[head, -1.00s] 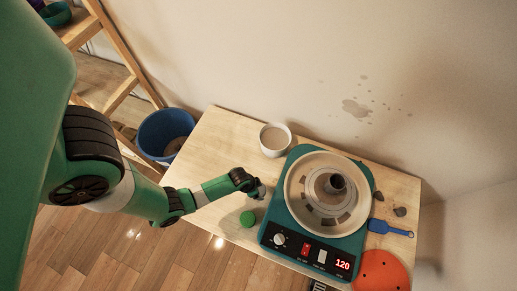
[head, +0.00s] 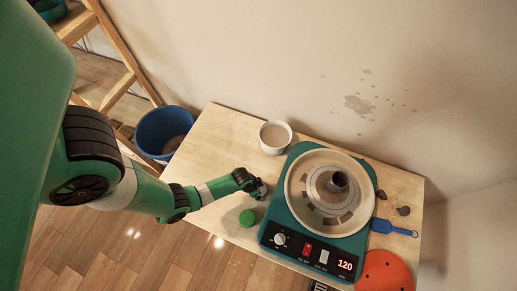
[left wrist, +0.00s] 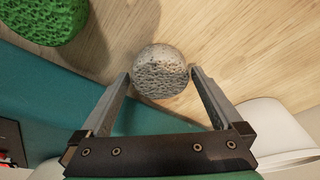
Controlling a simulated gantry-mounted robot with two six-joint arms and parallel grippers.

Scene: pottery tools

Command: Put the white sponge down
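The small round white sponge (left wrist: 160,70), grey-white and pitted, sits between the fingertips of my left gripper (left wrist: 160,73) in the left wrist view. Both fingertips are at its sides, and the gripper looks shut on it. In the head view my left gripper (head: 262,190) is over the table's front part, left of the pottery wheel, and the sponge is mostly hidden there. I cannot tell whether the sponge touches the table. My right gripper is not in view.
A green sponge (head: 247,218) lies just in front of my left gripper. The teal pottery wheel (head: 285,222) stands close on the right. A white cup (head: 275,138) is behind. Bare wooden table (head: 215,150) lies to the left, with a blue bucket (head: 155,137) beyond its edge.

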